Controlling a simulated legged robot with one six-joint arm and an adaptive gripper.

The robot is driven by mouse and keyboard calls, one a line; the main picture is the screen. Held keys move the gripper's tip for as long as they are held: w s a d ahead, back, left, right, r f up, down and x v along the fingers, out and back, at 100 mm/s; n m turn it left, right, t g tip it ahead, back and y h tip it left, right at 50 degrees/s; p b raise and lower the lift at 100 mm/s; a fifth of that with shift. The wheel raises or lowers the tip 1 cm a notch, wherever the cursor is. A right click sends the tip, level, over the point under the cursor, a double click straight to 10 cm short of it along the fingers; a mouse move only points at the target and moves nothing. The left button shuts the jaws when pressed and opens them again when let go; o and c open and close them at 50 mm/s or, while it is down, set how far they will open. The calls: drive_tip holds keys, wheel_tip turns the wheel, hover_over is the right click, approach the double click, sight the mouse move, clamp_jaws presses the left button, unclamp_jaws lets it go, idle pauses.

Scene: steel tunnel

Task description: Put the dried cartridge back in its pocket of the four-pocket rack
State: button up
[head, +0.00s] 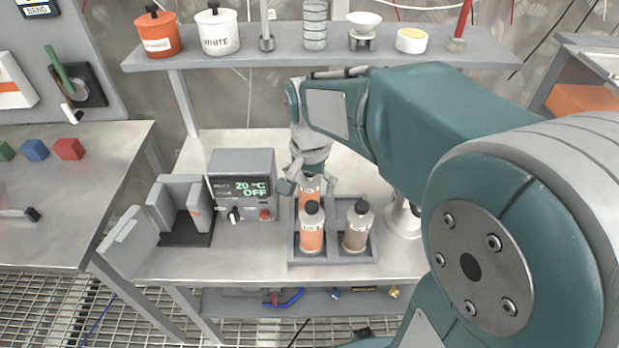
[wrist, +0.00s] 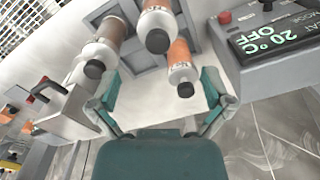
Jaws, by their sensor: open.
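The four-pocket rack (head: 341,259) is a grey tray on the bench. An orange cartridge with a black cap (head: 311,230) stands in its front left pocket, and a brown one (head: 356,230) in the front right. Another orange cartridge (head: 309,186) stands at the back left; it also shows in the wrist view (wrist: 180,58). The back right pocket looks empty in the wrist view. My gripper (head: 309,186) is open above the back of the rack. In the wrist view its fingers (wrist: 161,88) are spread apart, with the back left cartridge's cap between them, closer to the right finger.
A grey control box (head: 243,165) reading 20 °C OFF stands left of the rack. Left of it is an open grey holder (head: 181,205) on a black base. A shelf (head: 280,55) with pots and glassware runs behind. Bench is clear in front of the control box.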

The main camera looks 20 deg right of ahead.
drive_tip(key=shift+r, duration=0.85)
drive_tip(key=shift+s+d+r, duration=0.1)
drive_tip(key=shift+s+r, duration=0.2)
drive_tip(key=s+r+n+t, duration=0.2)
drive_tip(key=s+n, duration=0.2)
drive_tip(key=s, duration=0.2)
drive_tip(key=s+r+n+t, duration=0.1)
drive_tip(key=s+n+t, duration=0.2)
drive_tip(key=s, duration=0.4)
drive_tip(key=shift+r+n, duration=0.35)
drive_tip(key=shift+n, duration=0.15)
